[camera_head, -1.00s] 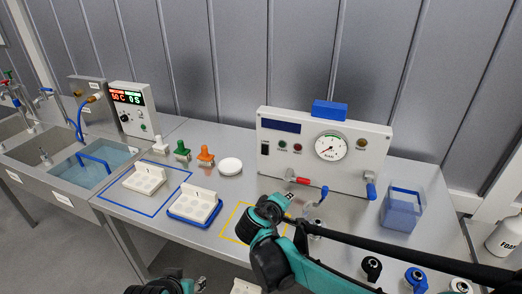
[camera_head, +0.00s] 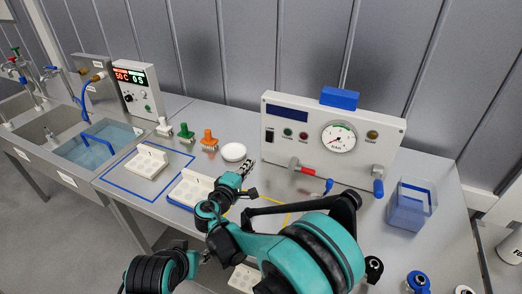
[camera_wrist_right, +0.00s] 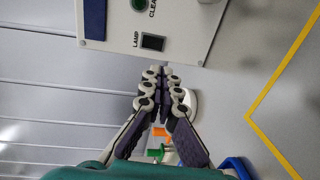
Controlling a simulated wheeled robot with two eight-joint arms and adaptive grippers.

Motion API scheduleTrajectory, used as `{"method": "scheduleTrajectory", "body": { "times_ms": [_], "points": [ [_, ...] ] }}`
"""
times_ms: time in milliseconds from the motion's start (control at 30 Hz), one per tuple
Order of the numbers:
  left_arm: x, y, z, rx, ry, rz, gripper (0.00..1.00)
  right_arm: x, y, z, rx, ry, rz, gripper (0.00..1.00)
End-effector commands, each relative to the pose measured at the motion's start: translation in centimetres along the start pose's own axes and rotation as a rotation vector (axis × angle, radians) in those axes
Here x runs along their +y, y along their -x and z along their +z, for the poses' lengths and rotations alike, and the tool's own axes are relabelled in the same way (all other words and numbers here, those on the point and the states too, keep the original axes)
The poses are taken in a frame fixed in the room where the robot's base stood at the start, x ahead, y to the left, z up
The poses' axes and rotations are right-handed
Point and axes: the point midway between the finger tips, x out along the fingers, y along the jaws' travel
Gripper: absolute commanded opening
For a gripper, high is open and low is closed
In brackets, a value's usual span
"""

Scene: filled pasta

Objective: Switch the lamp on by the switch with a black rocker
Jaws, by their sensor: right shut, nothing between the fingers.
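The white control panel (camera_head: 285,180) stands on the steel bench. Its lamp switch with a black rocker (camera_head: 269,135) is at the panel's left end. In the right wrist view the rocker (camera_wrist_right: 153,42) sits beside the word LAMP. My right gripper (camera_head: 248,166) is shut and empty, in front of the panel's lower left and below the switch. In the wrist view its closed tips (camera_wrist_right: 162,72) point at the switch, with a gap in the picture. An amber dome (camera_head: 372,134) is at the panel's upper right. My left arm shows at the lower left; its fingers are not clear.
A pressure gauge (camera_head: 339,137), a red-handled valve (camera_head: 303,168) and green and red buttons are on the panel. A blue bin (camera_head: 408,208) is at the right.

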Motion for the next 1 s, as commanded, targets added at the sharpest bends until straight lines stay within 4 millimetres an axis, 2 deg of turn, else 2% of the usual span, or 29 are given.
{"method": "scheduleTrajectory", "body": {
  "times_ms": [167, 400, 600, 800, 1000],
  "points": [
    [0.0, 0.0, 0.0, 0.000, 0.000, 0.000, 0.40, 0.0, -2.4, 0.1, -0.004, 0.000, -0.001, 0.00],
    [0.0, 0.0, 0.0, 0.000, 0.000, 0.000, 0.40, 0.0, -7.6, 0.1, -0.003, -0.001, 0.000, 0.00],
    [0.0, 0.1, -0.1, 0.000, 0.000, 0.000, 0.40, 0.0, -11.3, 0.1, -0.002, -0.001, 0.000, 0.00],
    [0.0, 0.2, -0.2, 0.000, 0.000, 0.000, 0.40, 0.0, -13.3, 0.0, -0.001, 0.000, -0.001, 0.00],
    [0.0, 0.2, -0.2, 0.000, 0.000, 0.000, 0.40, 0.0, -13.7, 0.0, 0.001, 0.000, -0.001, 0.00]
  ]
}}
